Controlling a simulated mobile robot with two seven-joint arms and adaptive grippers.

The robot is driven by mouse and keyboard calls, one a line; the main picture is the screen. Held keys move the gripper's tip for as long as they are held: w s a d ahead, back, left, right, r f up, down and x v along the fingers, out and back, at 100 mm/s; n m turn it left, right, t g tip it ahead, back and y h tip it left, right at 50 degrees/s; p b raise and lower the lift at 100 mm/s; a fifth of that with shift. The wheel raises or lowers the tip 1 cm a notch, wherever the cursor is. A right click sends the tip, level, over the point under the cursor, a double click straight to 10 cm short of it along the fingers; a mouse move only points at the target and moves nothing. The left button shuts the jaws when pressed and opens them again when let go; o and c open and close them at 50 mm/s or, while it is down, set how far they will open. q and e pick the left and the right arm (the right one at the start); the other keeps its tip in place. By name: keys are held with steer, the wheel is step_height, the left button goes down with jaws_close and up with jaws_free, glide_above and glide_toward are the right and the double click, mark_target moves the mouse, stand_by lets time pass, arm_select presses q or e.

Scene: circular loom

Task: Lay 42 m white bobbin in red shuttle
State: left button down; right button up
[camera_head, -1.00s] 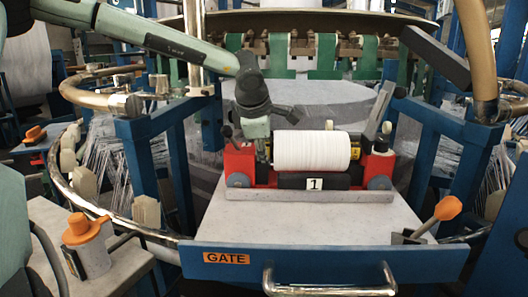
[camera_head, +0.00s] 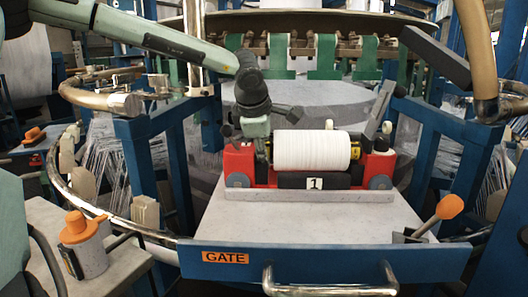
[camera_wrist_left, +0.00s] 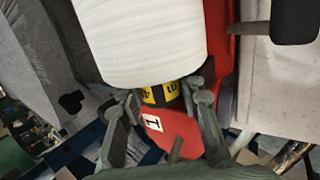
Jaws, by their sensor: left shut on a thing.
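The white bobbin (camera_head: 312,151) lies lengthwise over the red shuttle (camera_head: 378,166), between its two red ends. Whether it is fully seated cannot be told. My left gripper (camera_head: 262,155) is at the bobbin's left end, pointing down. In the left wrist view my left gripper (camera_wrist_left: 160,97) is shut on the yellow and black collar of the white bobbin (camera_wrist_left: 142,40). The collar's lettering is only partly readable. The red shuttle (camera_wrist_left: 218,45) shows beneath and beside the bobbin. A plate marked 1 sits on the shuttle's front. My right gripper is out of view.
The shuttle stands on a grey gate table (camera_head: 300,225) with a blue front edge marked GATE (camera_head: 226,258). An orange-handled lever (camera_head: 448,207) is at right. An orange-topped canister (camera_head: 82,245) stands at left. Blue posts (camera_head: 150,165) flank the gate. The table's front is clear.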

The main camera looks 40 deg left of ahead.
mark_target(263, 165)
arm_select(q)
steer(key=c, duration=1.3)
jaws_free()
steer(key=shift+s+d+f+g, duration=0.15)
steer(key=shift+s+f, duration=0.15)
steer(key=shift+f, duration=0.35)
steer(key=shift+s+f+g, duration=0.15)
steer(key=shift+s+f, duration=0.15)
steer(key=shift+f, duration=0.3)
steer(key=o, duration=0.3)
steer(key=shift+w+f, duration=0.15)
steer(key=shift+f, duration=0.15)
steer(key=v, duration=0.8)
steer(key=w+v, duration=0.1)
steer(key=v, duration=0.4)
steer(key=shift+w+a+r, duration=0.1)
steer(key=shift+a+r, duration=0.15)
steer(key=shift+r, duration=0.15)
